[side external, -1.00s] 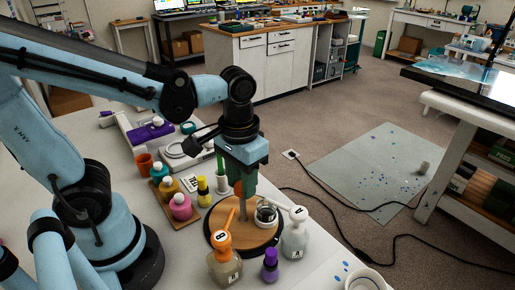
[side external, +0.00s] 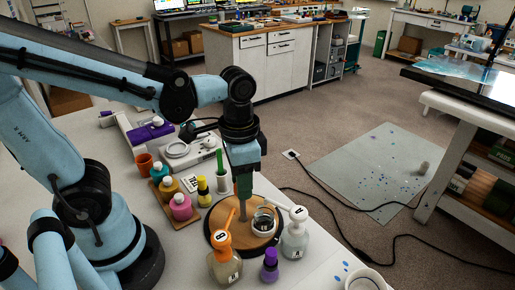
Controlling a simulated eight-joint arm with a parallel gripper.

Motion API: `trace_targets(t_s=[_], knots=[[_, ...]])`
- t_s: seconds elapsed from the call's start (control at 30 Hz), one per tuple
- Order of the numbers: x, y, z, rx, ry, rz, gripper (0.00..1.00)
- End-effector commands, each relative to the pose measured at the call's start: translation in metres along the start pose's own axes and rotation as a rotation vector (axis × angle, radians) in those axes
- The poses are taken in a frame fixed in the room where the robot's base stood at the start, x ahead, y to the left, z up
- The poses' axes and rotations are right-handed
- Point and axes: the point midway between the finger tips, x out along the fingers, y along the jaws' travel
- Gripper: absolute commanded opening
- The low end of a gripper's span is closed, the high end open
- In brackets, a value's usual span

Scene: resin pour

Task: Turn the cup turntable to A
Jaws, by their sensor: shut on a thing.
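The cup turntable (side external: 262,240) is a round wooden disc with a dark rim on the white table. A small clear cup (side external: 263,221) stands on its right half. My gripper (side external: 243,197) points straight down over the disc and is shut on the turntable's grey upright post (side external: 242,212), left of the cup. The fingers hide the post's top. An orange pump bottle (side external: 225,265) marked B stands at the disc's near left edge. A white pump bottle (side external: 294,243) marked A stands at its right edge. The cup lies between the post and the A bottle.
A small purple bottle (side external: 269,266) stands between the pump bottles. Left are a yellow bottle (side external: 203,192), a wooden tray (side external: 164,207) with several coloured bottles, and a white holder (side external: 221,184) with a green stick. A white tub (side external: 368,281) is at front right.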

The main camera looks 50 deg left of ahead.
Motion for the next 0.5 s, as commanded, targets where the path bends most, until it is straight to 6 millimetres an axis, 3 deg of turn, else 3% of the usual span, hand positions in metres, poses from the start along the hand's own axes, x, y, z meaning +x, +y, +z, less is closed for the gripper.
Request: trace_targets(t_s=[0.5], knots=[[0.0001, -0.0005, -0.0013, 0.091, 0.006, -0.002, 0.0]])
